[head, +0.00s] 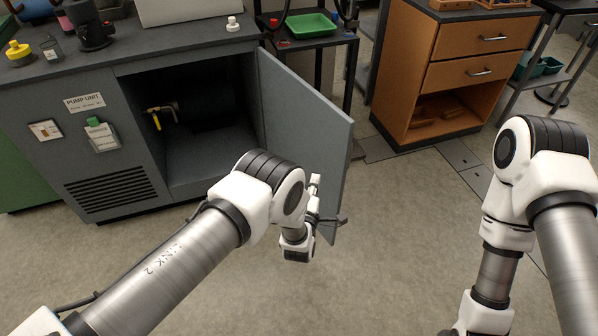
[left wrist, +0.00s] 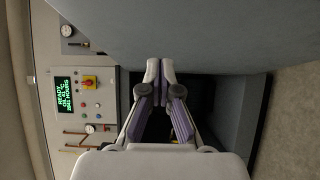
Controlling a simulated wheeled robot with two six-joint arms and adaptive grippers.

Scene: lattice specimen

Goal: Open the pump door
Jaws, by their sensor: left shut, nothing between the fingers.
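The grey pump door (head: 305,125) stands wide open, swung out to the right from the cabinet labelled PUMP UNIT (head: 85,103). The dark interior shows, with a yellow-handled valve (head: 157,117) and a dark cylinder. My left gripper (head: 315,183) is in front of the door's lower part, partly hidden by my own wrist. In the left wrist view its fingers (left wrist: 160,66) are shut and empty, close to a broad grey panel (left wrist: 220,35), likely the door. I cannot tell whether they touch it. My right arm is at the right; its gripper is out of frame.
A wooden drawer cabinet (head: 460,70) stands at the back right. A dark stand with a green tray (head: 305,25) is behind the door. The left wrist view shows a wall panel with a green-text display (left wrist: 64,92). Floor in front is clear.

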